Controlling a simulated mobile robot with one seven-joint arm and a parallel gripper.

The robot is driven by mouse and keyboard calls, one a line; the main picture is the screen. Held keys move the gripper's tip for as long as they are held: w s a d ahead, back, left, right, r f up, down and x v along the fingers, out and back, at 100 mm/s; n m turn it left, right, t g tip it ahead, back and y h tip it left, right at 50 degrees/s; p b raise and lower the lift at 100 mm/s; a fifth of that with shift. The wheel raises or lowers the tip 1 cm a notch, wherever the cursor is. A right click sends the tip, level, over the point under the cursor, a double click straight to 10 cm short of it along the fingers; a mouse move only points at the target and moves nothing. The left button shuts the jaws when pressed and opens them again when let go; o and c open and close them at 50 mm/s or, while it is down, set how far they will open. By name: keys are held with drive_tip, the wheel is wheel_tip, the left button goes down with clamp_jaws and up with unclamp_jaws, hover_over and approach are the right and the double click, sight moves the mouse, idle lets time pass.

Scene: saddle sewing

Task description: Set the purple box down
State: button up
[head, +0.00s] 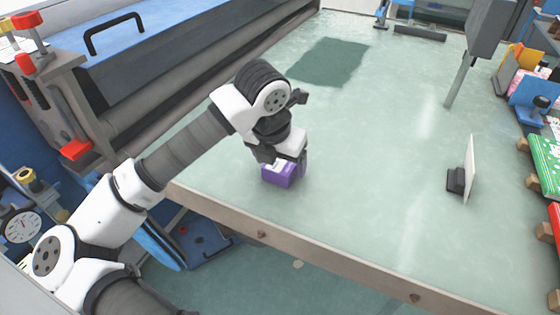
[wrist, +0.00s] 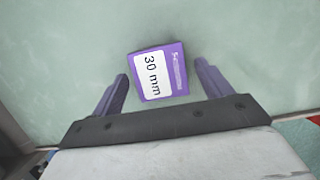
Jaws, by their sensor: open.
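The purple box (head: 277,176) sits on the pale green table (head: 370,170) near its front edge, below my gripper (head: 284,163). In the wrist view the box (wrist: 159,73) shows a white label reading "30 mm" and is turned slightly. My gripper (wrist: 164,85) is open, with one finger on each side of the box and a visible gap to both. The box's underside is hidden.
A darker green patch (head: 330,62) lies on the table farther back. A white card in a dark stand (head: 468,170) is at the right. A grey post (head: 458,82) stands behind it. The table around the box is clear.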

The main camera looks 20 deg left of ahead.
drive_tip(key=b+v, duration=0.1)
drive_tip(key=v, duration=1)
drive_tip(key=shift+b, duration=0.35)
